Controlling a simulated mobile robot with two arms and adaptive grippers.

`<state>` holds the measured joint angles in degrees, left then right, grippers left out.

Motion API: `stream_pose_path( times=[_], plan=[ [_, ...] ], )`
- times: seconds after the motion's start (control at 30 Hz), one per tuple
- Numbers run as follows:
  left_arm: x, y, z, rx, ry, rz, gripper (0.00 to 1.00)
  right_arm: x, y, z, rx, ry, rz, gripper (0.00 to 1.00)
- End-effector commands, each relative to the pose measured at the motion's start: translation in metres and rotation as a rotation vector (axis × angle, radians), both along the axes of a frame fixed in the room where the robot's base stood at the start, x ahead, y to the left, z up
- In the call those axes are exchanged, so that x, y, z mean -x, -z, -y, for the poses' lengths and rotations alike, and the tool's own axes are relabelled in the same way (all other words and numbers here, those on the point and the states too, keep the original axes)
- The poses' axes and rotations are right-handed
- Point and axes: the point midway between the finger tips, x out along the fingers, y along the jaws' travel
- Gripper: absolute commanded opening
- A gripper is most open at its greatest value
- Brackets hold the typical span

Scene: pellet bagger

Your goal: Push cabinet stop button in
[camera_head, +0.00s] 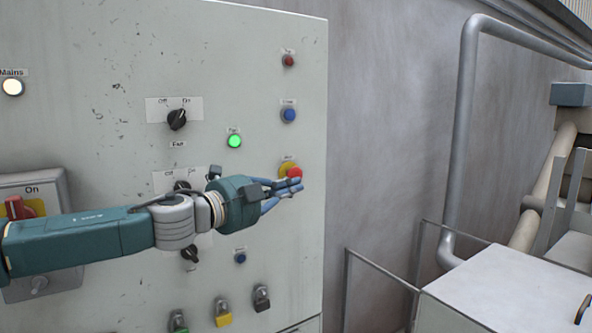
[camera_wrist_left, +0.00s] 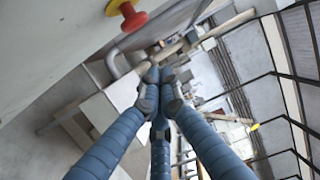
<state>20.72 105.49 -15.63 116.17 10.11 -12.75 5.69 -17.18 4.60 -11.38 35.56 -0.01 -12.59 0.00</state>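The cabinet stop button is a red mushroom head (camera_head: 295,173) on a yellow base (camera_head: 285,168), on the right part of the grey cabinet front (camera_head: 95,110). My left gripper (camera_head: 295,186) reaches in from the left, its blue fingers just below the button in the head view and partly over its lower edge. In the left wrist view the red head (camera_wrist_left: 133,20) stands out from the panel at the top. The fingers (camera_wrist_left: 158,82) come together at their tips with nothing between them, apart from the button. My right gripper is not in view.
A lit green button (camera_head: 234,141), a blue button (camera_head: 289,115) and a dark red one (camera_head: 288,60) are nearby. Black rotary switches (camera_head: 177,119) and padlocks (camera_head: 261,298) are on the panel. A pipe (camera_head: 462,120) and a pale box-like surface (camera_head: 500,290) stand at right.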

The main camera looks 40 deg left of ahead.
Motion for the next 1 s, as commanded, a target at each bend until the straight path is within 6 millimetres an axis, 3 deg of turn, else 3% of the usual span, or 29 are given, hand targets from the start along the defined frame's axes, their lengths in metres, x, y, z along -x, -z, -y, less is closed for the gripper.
stream_pose_path(
  times=[0.7, 1.0],
  plan=[
    [-0.047, 0.002, 0.007, -0.003, -0.001, -0.003, 0.00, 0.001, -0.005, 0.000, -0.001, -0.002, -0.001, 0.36],
    [-0.061, 0.000, -0.027, -0.001, -0.001, 0.000, 0.00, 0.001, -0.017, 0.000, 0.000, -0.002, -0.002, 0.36]
  ],
)
